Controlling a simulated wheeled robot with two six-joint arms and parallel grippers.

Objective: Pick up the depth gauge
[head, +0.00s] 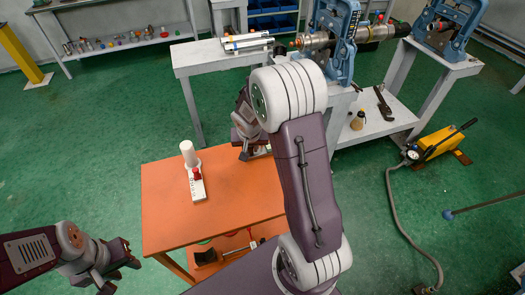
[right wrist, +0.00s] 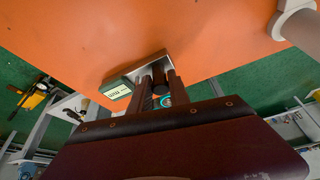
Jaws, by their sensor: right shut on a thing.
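The depth gauge (right wrist: 119,91) is in the right wrist view, with a small pale display and a grey metal bar. My right gripper (right wrist: 160,88) is shut on its dark middle part, just above or at the orange table top; I cannot tell whether the gauge touches it. In the head view my right gripper (head: 248,150) is over the table's back right part, and my arm hides much of it. My left gripper (head: 120,270) is open and empty at the lower left, off the table's left side.
The orange table (head: 165,215) carries a white device with a cylinder and red knob (head: 196,177) left of centre. Behind stand a grey bench (head: 200,60) with metal tubes and blue pipe vises (head: 341,40). A yellow pump (head: 440,143) with a hose stands on the right floor.

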